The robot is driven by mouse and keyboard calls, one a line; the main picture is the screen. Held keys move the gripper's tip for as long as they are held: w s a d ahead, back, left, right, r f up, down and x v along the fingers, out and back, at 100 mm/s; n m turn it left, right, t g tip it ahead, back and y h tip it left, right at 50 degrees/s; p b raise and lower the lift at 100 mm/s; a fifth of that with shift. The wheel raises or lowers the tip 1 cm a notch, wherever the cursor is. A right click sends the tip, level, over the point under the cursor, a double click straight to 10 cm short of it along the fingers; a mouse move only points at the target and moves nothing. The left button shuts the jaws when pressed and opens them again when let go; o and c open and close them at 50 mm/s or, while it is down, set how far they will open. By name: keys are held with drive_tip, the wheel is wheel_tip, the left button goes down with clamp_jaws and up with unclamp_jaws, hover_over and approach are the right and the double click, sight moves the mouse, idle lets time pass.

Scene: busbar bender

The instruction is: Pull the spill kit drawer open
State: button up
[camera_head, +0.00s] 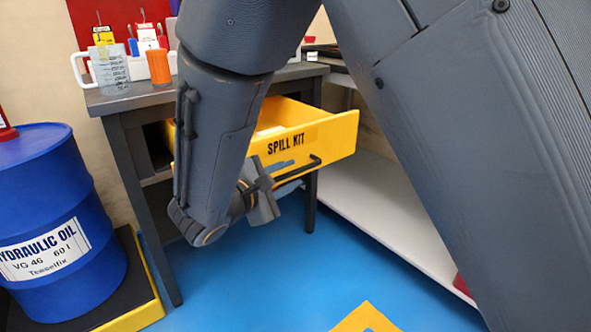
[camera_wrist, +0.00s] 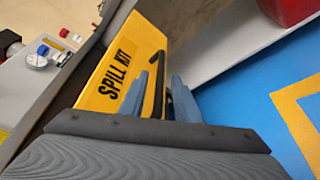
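The yellow spill kit drawer (camera_head: 335,138) stands well out from the dark grey workbench, with its inside partly visible. It also shows in the wrist view (camera_wrist: 100,75), tilted, with its black "SPILL KIT" label. A black bar handle (camera_head: 316,161) runs along its front; in the wrist view the handle (camera_wrist: 158,62) lies between my two blue-grey fingers. My gripper (camera_head: 287,176) is at the drawer front with its fingers apart, one on each side of the handle. A gap seems to show between fingers and bar; contact is hard to tell. My arm hides the drawer's left part.
The workbench (camera_head: 145,98) carries a measuring jug (camera_head: 110,70) and an orange cup (camera_head: 158,66). A blue hydraulic oil drum (camera_head: 45,200) stands on a yellow-edged pallet at left. A white low shelf (camera_head: 385,205) lies at right. Blue floor before the drawer is clear.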

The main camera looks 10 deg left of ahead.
drive_tip(key=shift+p+v, duration=0.4)
drive_tip(key=shift+v, duration=1.5)
drive_tip(key=shift+d, duration=0.15)
drive_tip(key=s+d+f+m+g, duration=0.3)
drive_tip(key=s+d+m+g, duration=0.3)
drive_tip(key=s+d+g, duration=0.55)
drive_tip(key=s+a+m+g+y, duration=0.25)
drive_tip(key=s+m+y, duration=0.5)
drive_tip(key=s, duration=0.65)
drive_tip(key=d+r+m+p, duration=0.2)
drive_tip(key=d+r+p, duration=0.8)
drive_tip(key=r+p, duration=0.3)
drive_tip(key=d+r+m+p, duration=0.3)
drive_tip(key=d+r+p, duration=0.8)
drive_tip(key=p, duration=0.8)
wheel_tip(320, 180, up, 3)
drive_tip(key=shift+s+m+h+p, duration=0.15)
drive_tip(key=shift+m+h+p, duration=0.2)
drive_tip(key=shift+h, duration=0.1)
